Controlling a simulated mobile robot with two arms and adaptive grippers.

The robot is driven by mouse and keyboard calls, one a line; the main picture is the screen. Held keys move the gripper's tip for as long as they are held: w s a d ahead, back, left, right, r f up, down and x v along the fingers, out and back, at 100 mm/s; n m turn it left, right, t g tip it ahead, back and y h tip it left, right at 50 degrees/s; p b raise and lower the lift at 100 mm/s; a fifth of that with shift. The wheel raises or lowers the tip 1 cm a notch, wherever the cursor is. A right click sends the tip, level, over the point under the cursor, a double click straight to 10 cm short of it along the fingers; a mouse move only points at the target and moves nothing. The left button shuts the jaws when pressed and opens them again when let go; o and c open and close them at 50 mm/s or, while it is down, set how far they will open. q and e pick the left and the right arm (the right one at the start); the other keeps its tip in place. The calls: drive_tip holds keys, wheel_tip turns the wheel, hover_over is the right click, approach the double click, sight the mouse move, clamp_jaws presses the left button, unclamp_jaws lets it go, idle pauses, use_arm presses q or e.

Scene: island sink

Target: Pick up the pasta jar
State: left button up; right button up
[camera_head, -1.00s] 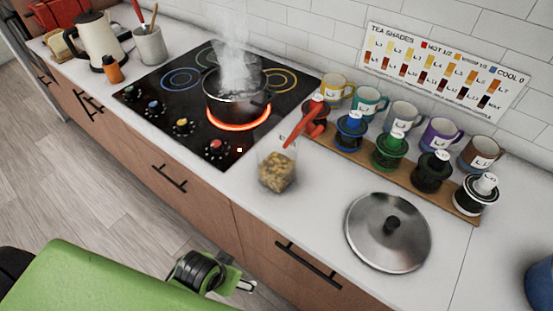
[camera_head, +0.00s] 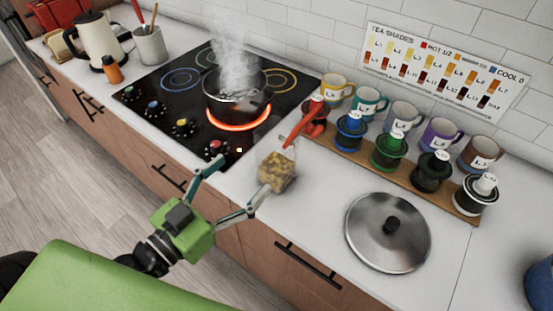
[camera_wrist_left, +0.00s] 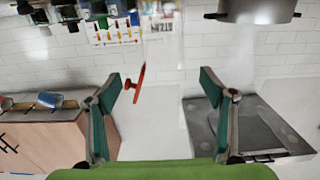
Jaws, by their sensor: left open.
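The pasta jar (camera_head: 277,172) is a small clear jar with yellowish pasta in it. It stands on the white counter to the right of the stove's front corner. My left gripper (camera_head: 240,174) is open and empty, with its fingers spread toward the counter at the jar's left. Its right fingertip overlaps the jar's lower left edge in the head view; I cannot tell whether they touch. In the left wrist view the open fingers (camera_wrist_left: 162,88) show apart, and the jar is not clearly made out. My right gripper is not in view.
A steaming pot (camera_head: 236,95) sits on a glowing burner of the black stove (camera_head: 150,98). A wooden rack (camera_head: 400,178) holds several colored pieces. A metal lid (camera_head: 388,233) lies at the right.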

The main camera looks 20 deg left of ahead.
sight(267, 147)
use_arm(q)
drive_tip(key=p+x, duration=0.1)
drive_tip(key=x, duration=0.4)
drive_tip(key=p+x, duration=0.1)
drive_tip(key=x, duration=0.2)
drive_tip(key=shift+a+r+p, duration=0.1)
drive_tip(key=shift+r+p, duration=0.25)
drive_tip(key=shift+r, duration=0.05)
drive_tip(key=shift+w, duration=0.4)
drive_tip(key=x, duration=0.1)
drive_tip(key=p+x, duration=0.1)
drive_tip(key=x, duration=0.1)
drive_tip(key=p+x, duration=0.1)
drive_tip(key=shift+w+f, duration=0.25)
drive_tip(key=shift+w, duration=0.35)
drive_tip(key=shift+s, duration=0.1)
drive_tip(key=c, duration=2.1)
clamp_jaws()
drive_tip(key=shift+r, duration=0.15)
